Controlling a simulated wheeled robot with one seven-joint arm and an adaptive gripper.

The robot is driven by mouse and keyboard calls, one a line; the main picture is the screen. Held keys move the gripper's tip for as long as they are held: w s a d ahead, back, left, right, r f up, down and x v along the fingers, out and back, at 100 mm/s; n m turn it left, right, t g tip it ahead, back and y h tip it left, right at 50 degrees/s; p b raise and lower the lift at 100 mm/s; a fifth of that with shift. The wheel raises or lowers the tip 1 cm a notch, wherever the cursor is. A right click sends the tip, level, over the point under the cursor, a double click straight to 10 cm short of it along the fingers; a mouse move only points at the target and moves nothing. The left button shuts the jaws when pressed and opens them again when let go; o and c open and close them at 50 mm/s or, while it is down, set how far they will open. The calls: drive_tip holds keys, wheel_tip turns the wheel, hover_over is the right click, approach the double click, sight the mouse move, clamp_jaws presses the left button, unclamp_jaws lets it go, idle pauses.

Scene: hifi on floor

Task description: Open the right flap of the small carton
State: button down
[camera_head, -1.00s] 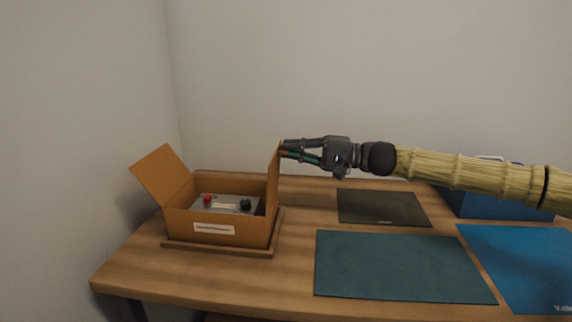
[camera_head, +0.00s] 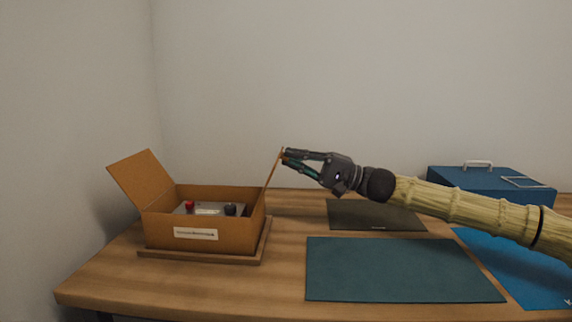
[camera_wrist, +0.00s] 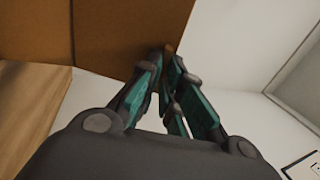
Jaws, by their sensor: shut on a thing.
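The small carton (camera_head: 190,234) is brown and sits on a wooden base at the left of the table. Its left flap (camera_head: 139,179) leans open outward. Its right flap (camera_head: 272,168) stands up from the right wall and tilts slightly to the right. My gripper (camera_head: 286,156) is shut on the upper edge of the right flap, coming from the right. In the wrist view the fingers (camera_wrist: 168,85) pinch the edge of the brown flap (camera_wrist: 110,30). Inside the carton is a grey item (camera_head: 208,208) with a red and a black knob.
A dark mat (camera_head: 373,215), a teal mat (camera_head: 398,268) and a blue mat (camera_head: 520,265) lie flat to the right of the carton. A blue case (camera_head: 480,187) with a handle stands at the back right, behind my arm. A wall is close on the left.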

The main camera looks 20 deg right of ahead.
drive_tip(key=shift+s+d+f+b, duration=0.2)
drive_tip(key=shift+d+f+b, duration=0.1)
drive_tip(key=shift+f, duration=0.15)
drive_tip(key=shift+s+d+f+b, duration=0.15)
drive_tip(key=shift+d+f+b, duration=0.1)
drive_tip(key=shift+f, duration=0.2)
